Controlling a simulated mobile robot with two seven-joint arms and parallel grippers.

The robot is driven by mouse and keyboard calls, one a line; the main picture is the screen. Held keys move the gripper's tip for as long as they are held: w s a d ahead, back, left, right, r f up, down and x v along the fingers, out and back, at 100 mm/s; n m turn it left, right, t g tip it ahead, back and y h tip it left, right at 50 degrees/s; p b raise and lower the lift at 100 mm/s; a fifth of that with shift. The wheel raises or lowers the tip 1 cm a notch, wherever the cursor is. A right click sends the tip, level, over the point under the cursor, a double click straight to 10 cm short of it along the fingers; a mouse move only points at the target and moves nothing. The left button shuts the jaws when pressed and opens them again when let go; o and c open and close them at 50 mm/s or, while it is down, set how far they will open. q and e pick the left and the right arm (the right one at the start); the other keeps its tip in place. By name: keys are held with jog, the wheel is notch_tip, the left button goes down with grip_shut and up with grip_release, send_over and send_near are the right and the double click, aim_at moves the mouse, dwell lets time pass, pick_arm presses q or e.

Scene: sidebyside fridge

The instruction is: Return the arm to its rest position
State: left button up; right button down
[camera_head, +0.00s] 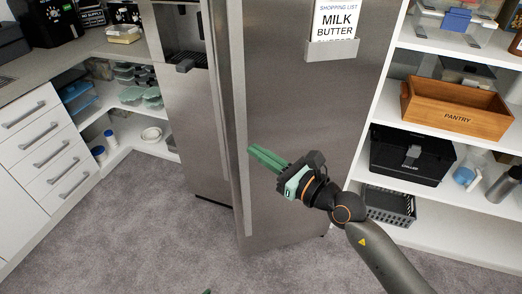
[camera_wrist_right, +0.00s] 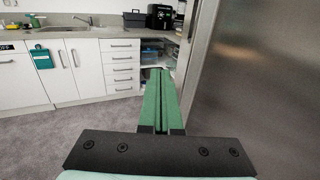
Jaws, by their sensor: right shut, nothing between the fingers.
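My right gripper (camera_head: 254,152) has green fingers, shut together with nothing between them. In the head view its arm comes in from the lower right, and the fingers point left in front of the fridge door (camera_head: 290,110). The fingers also show in the right wrist view (camera_wrist_right: 162,75), closed side by side, with the steel fridge surface (camera_wrist_right: 265,90) to their right. I cannot tell whether the fingertips touch the door. The door's left edge stands out from the fridge body (camera_head: 185,110), so it looks partly open. A tiny green bit shows at the bottom edge of the head view; my left gripper is not clearly visible.
White pantry shelves at the right hold a wooden box (camera_head: 455,108), a black case (camera_head: 410,158) and a dark basket (camera_head: 390,207). A white drawer unit (camera_head: 40,145) and corner shelves stand at the left. Grey carpet (camera_head: 130,235) is clear in front.

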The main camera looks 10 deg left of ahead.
jog(key=shift+s+d, duration=0.2)
jog(key=shift+s, duration=0.2)
